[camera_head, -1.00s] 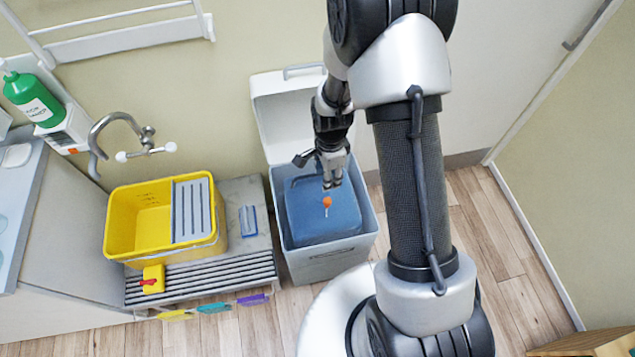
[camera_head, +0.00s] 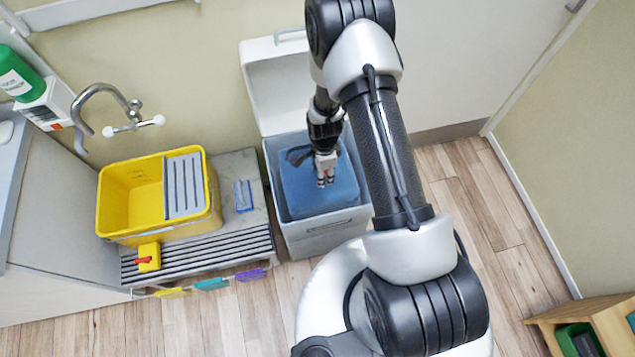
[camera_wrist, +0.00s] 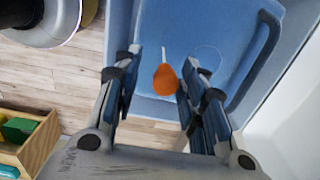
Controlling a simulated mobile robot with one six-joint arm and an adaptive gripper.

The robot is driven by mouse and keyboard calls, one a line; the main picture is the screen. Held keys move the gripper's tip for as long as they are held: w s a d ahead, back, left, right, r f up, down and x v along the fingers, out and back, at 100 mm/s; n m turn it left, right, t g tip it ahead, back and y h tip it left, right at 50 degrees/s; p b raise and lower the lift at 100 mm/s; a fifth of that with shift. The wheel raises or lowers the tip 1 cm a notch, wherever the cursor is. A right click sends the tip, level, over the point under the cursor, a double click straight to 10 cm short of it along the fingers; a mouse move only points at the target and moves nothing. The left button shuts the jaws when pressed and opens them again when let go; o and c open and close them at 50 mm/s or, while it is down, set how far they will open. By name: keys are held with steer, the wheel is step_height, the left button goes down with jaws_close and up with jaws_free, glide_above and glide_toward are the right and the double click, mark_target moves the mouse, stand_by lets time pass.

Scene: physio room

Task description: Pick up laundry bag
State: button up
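The laundry bag (camera_head: 342,190) is a blue, box-shaped bundle sitting inside a pale grey bin. It fills most of the wrist view (camera_wrist: 222,35), where a dark blue strap or handle shows at its right. An orange toggle (camera_wrist: 165,80) with a pale cord end is on it. My gripper (camera_head: 325,182) points down over the bag's top. In the wrist view my gripper (camera_wrist: 162,60) has its two fingers spread, with the orange toggle between them and nearer the right finger. I cannot tell whether the fingertips touch the bag. The toggle is hidden in the head view.
The bin (camera_head: 322,243) has its lid (camera_head: 285,85) raised against the wall. A yellow bucket (camera_head: 130,238) stands left on a slatted grey platform (camera_head: 255,205). A wooden crate (camera_head: 610,325) is at the lower right. Wood floor (camera_head: 480,200) is clear right of the bin.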

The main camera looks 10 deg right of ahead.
steer(key=f, duration=0.1)
steer(key=f+b, duration=0.1)
steer(key=f, duration=0.1)
steer(key=f+b, duration=0.1)
steer(key=f, duration=0.1)
steer(key=shift+w+d+f, duration=0.1)
steer(key=shift+w+d, duration=0.15)
steer(key=shift+w, duration=0.15)
steer(key=shift+c, duration=0.3)
jaws_close()
stand_by(0.4)
steer(key=shift+w+r, duration=0.1)
steer(key=shift+r, duration=0.1)
